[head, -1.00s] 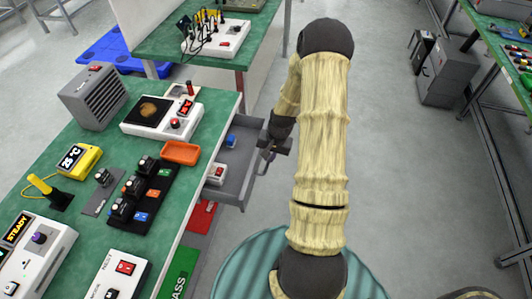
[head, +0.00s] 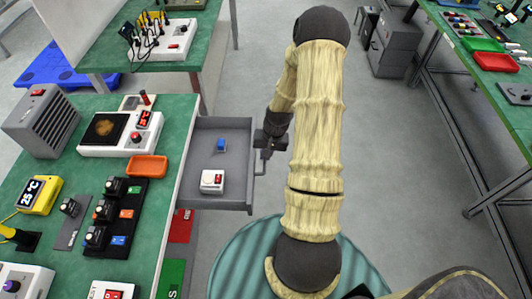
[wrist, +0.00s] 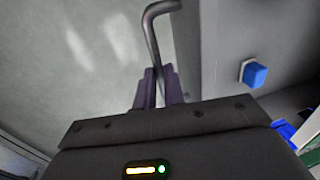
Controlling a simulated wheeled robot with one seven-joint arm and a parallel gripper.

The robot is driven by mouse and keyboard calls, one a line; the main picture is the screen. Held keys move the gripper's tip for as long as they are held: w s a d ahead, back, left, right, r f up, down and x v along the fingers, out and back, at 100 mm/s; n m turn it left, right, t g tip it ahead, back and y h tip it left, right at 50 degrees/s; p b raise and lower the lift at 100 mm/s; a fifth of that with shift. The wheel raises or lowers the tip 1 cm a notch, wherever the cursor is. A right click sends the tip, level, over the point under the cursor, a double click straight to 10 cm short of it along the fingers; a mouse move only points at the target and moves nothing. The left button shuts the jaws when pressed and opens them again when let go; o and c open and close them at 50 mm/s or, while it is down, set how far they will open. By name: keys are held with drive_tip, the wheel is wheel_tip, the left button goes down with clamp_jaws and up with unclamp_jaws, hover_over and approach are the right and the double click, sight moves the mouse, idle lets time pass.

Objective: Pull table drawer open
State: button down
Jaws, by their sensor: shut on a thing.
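The grey table drawer (head: 232,188) stands pulled out from the right side of the green-topped table (head: 166,181). My gripper (head: 267,150) is at the drawer's front, on the right. In the wrist view my gripper (wrist: 159,88) is shut on the bent bar handle (wrist: 151,35), which passes between its two fingers.
The table carries a grey heater-like box (head: 42,122), an orange tray (head: 147,167) and several devices. A second green table (head: 120,55) stands behind, and another (head: 490,75) at the right. Grey floor is clear between my arm and the right table.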

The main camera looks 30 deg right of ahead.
drive_tip(key=c, duration=1.8)
unclamp_jaws()
drive_tip(key=shift+o, duration=0.2)
wheel_tip(320, 180, up, 17)
drive_tip(key=s+d+p, duration=0.1)
drive_tip(key=d, duration=0.1)
drive_tip(key=shift+s+d, duration=0.3)
drive_tip(key=shift+d, duration=0.1)
drive_tip(key=shift+r, duration=0.1)
drive_tip(key=s+a+r+n+h+p, duration=0.1)
drive_tip(key=s+a+r+n+p, duration=0.2)
drive_tip(key=a+r, duration=0.5)
drive_tip(key=s+a+r+n+t+p, duration=0.1)
drive_tip(key=s+a+r+n+p, duration=0.2)
drive_tip(key=s+a+r+p, duration=0.2)
drive_tip(key=a+r, duration=0.3)
drive_tip(key=a, duration=0.2)
drive_tip(key=shift+s+a+h+p, duration=0.15)
drive_tip(key=shift+s+h+p, duration=0.15)
drive_tip(key=shift+h, duration=0.1)
